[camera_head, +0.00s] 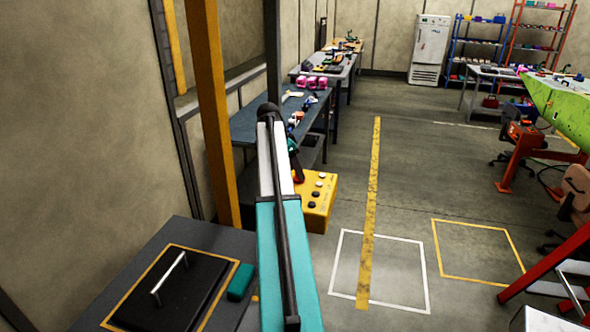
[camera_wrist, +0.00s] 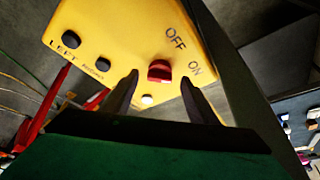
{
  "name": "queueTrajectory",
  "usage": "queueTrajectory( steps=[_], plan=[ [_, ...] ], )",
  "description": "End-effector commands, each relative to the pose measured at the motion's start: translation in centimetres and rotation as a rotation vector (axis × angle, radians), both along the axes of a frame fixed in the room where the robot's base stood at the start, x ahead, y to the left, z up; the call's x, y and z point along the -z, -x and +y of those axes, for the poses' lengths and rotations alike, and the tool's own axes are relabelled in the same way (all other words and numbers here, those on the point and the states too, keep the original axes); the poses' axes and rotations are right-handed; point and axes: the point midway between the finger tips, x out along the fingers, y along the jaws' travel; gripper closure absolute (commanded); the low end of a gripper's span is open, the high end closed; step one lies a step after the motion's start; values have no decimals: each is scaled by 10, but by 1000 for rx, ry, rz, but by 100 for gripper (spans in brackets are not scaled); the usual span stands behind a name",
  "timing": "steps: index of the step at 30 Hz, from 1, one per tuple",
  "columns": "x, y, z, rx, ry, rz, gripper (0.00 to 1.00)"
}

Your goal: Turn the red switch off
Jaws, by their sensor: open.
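The red switch (camera_wrist: 159,71) is a knob on a yellow control box (camera_wrist: 130,30) in the wrist view, with the words OFF and ON printed above and to its right. My gripper (camera_wrist: 160,82) is open, its two dark fingertips on either side of the red switch in the picture. I cannot tell whether they touch it. In the head view the yellow box (camera_head: 325,188) stands beyond my teal arm, which hides its left part and the red switch. Dark buttons and a pale one show on its face.
A grey bench with a black handled lid (camera_head: 165,295) is at the lower left. A yellow post (camera_head: 210,110) rises left of my arm. Blue-topped tables (camera_head: 262,120) with tools stand behind the box. Open floor with marked squares (camera_head: 380,270) lies to the right.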

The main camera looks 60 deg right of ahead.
Motion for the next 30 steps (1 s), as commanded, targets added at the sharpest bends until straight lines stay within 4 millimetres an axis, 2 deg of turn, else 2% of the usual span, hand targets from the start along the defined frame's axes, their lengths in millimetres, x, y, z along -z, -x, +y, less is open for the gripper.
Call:
queueTrajectory(
  steps=[7,16,23,24,30],
  plan=[
    [11,2,-4,0,0,-1,47],
    [12,2,-4,-1,0,0,47],
    [12,2,-4,-1,0,0,86],
    [12,1,-4,-2,0,0,88],
    [12,2,-3,-11,0,0,88]
  ],
)
